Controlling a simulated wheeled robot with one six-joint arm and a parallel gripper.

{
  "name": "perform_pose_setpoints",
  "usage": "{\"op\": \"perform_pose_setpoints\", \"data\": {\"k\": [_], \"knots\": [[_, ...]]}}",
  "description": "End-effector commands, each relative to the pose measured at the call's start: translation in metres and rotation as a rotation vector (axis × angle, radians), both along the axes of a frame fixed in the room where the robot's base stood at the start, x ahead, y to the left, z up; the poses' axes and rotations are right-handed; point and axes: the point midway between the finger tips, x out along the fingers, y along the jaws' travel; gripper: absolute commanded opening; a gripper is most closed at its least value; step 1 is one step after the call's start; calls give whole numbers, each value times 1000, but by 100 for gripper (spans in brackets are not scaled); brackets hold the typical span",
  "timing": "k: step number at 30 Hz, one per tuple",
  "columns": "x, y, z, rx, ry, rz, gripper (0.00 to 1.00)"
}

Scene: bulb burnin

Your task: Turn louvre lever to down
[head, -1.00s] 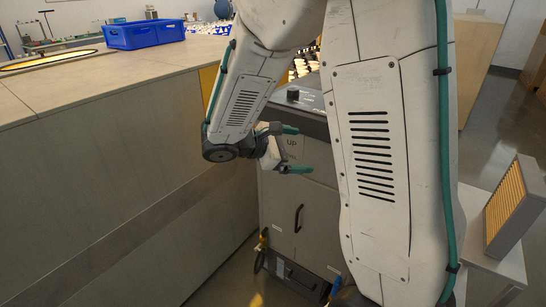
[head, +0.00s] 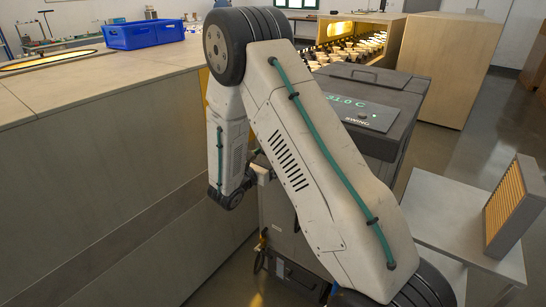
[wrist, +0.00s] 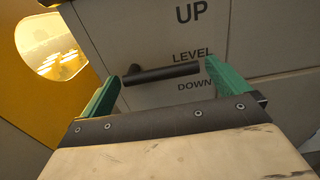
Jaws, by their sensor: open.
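The louvre lever (wrist: 165,73) is a dark bar on a grey panel (wrist: 120,28) in the wrist view. It lies nearly level, its right end by the word LEVEL, with UP above and DOWN below. My gripper (wrist: 161,74) is open, its green fingers on either side of the lever, one near each end. I cannot tell whether either finger touches it. In the head view my gripper (head: 262,171) is mostly hidden behind my arm, close to the grey cabinet, and the lever is hidden.
The cabinet (head: 386,82) has a lit display on top. A long counter (head: 120,95) with a blue crate (head: 145,34) stands at left. A low table (head: 440,205) holding a slatted panel (head: 512,208) stands at right. A yellow panel (wrist: 30,90) shows left in the wrist view.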

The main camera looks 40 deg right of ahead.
Motion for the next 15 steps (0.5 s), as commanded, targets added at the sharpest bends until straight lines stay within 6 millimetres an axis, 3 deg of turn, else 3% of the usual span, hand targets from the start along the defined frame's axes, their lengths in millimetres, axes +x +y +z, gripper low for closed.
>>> {"op": "perform_pose_setpoints", "data": {"k": [6,15], "knots": [[7,-19,0,0,0,-1,100],[8,-21,0,0,-1,-1,97]]}}
